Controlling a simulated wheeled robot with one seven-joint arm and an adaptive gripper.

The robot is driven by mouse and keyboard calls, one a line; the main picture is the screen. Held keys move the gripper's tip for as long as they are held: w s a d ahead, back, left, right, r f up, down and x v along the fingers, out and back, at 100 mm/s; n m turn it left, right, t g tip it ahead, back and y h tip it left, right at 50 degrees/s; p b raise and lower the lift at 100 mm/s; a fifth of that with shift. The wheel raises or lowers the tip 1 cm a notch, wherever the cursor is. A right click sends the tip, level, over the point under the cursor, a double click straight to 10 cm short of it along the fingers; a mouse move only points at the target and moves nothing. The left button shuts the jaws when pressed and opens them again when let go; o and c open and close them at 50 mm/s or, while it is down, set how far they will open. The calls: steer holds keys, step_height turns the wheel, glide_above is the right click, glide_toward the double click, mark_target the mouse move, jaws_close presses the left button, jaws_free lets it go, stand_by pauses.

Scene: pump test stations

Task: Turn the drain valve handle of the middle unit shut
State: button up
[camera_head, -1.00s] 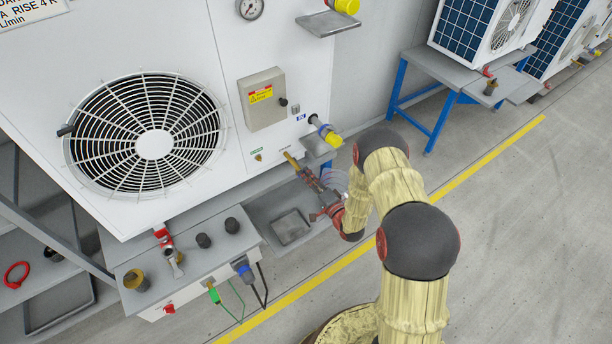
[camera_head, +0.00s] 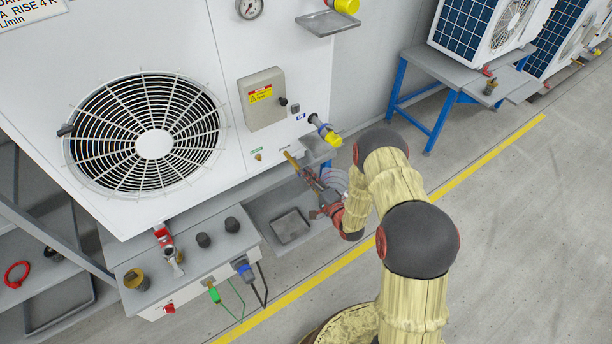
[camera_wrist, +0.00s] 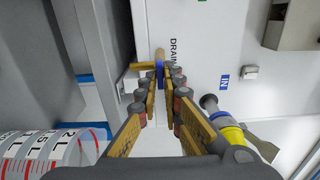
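The drain valve (camera_wrist: 160,56) is a brass fitting low on the white unit's front panel, beside the word DRAIN in the wrist view. It also shows in the head view (camera_head: 291,160). A brass piece points left from it, and a narrow blue part (camera_wrist: 159,73), perhaps the handle, sits in front. My gripper (camera_wrist: 160,80) is at the valve, with its fingers apart on either side of the blue part. A gap seems to show between fingers and blue part; contact is unclear. In the head view my gripper (camera_head: 307,176) is just below and right of the valve.
A yellow-and-blue connector (camera_wrist: 228,130) sticks out close to the right finger. A grey control box (camera_head: 263,99) is above the valve. A metal tray (camera_head: 291,227) lies below. A grey bench (camera_head: 180,262) with red valve and knobs stands left. Open floor lies right.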

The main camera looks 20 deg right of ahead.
steer(key=o, duration=0.4)
steer(key=shift+s, duration=0.1)
steer(key=v, duration=1.1)
steer(key=shift+s+d, duration=0.1)
steer(key=shift+s, duration=0.25)
